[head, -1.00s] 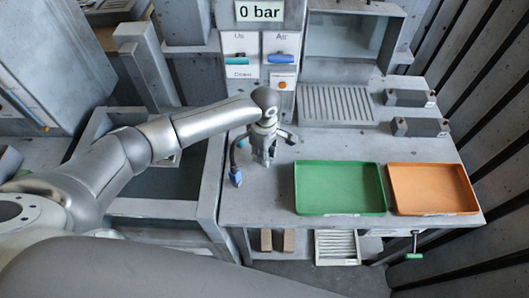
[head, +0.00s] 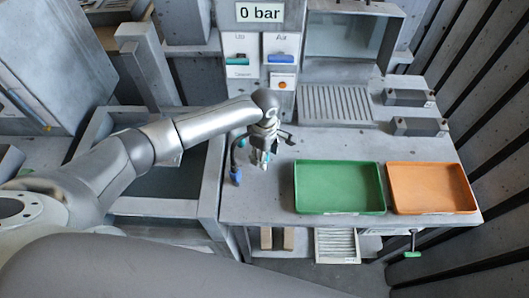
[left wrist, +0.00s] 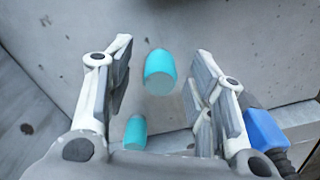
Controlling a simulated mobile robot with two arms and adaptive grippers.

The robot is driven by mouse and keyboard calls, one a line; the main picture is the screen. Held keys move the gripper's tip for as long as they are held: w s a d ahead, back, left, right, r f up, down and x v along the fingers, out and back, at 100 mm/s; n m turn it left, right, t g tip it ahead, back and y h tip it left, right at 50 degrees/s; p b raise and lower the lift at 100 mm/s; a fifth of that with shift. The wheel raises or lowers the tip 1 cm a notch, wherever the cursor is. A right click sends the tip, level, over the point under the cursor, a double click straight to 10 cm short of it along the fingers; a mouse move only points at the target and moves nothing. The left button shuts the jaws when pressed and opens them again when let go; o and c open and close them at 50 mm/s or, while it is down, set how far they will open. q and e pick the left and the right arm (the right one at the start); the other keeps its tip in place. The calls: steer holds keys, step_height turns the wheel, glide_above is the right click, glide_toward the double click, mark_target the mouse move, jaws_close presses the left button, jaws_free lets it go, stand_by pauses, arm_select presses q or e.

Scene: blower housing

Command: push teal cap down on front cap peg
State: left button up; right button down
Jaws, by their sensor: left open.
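Two teal caps show in the left wrist view. One teal cap (left wrist: 160,72) lies between the spread fingers of my left gripper (left wrist: 163,62), with a gap on both sides. The second teal cap (left wrist: 135,132) is lower, beside the left finger. The pegs under them are hidden, and I cannot tell how far down either cap sits. In the head view my left gripper (head: 261,163) is open, pointing down over the left end of the bench, with small teal patches beside it. My right gripper is not in view.
A blue-tipped hose (head: 236,176) stands left of the gripper, and its blue part (left wrist: 266,130) shows in the wrist view. A green tray (head: 340,211) and an orange tray (head: 430,209) lie to the right. A control panel (head: 262,60) reads 0 bar behind.

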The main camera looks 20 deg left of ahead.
arm_select(q)
step_height(320, 180, up, 12)
stand_by(0.6)
stand_by(0.5)
